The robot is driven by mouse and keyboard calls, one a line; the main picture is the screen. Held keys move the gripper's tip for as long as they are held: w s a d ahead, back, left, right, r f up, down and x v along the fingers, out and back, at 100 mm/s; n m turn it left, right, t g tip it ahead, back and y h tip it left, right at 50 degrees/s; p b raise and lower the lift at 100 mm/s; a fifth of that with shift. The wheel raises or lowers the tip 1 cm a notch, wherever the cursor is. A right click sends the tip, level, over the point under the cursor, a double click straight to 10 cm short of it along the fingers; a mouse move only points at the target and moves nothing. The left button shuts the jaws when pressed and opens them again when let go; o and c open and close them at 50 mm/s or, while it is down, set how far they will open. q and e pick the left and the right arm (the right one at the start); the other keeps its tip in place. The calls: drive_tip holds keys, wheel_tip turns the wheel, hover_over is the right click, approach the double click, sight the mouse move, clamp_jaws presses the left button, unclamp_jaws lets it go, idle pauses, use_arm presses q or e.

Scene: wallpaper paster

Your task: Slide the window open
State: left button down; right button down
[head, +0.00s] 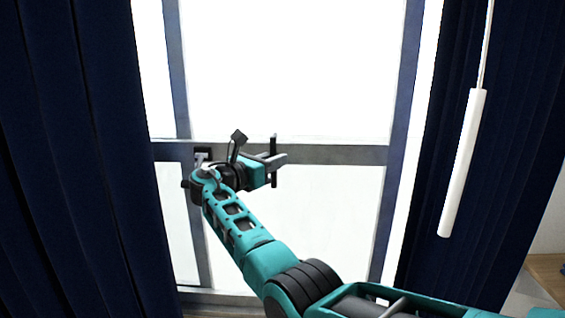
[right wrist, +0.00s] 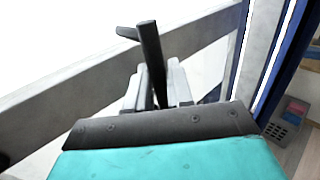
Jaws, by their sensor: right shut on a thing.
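The window (head: 340,154) has a grey frame with a horizontal middle rail and bright panes above and below. Its dark upright handle (head: 273,144) stands at the rail, left of the window's middle. My right gripper (head: 274,160) is shut on this handle. In the right wrist view the handle (right wrist: 151,50) rises between the two grey fingers of my right gripper (right wrist: 156,90), and a short dark piece sticks out from its top to the left. The grey rail (right wrist: 60,95) runs behind it. The handle's lower part is hidden by the gripper. My left gripper is not in view.
Dark blue curtains hang at the left (head: 70,150) and right (head: 530,120) of the window. A white rod (head: 462,165) hangs by the right curtain. A dark fitting (head: 203,153) sits on the rail behind my right wrist. A wooden surface (head: 548,270) shows at lower right.

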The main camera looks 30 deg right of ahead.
drive_tip(key=shift+w+a, duration=0.4)
drive_tip(key=shift+a, duration=0.25)
drive_tip(key=c, duration=1.2)
unclamp_jaws()
drive_tip(key=shift+o, duration=0.2)
drive_tip(key=v, duration=1.3)
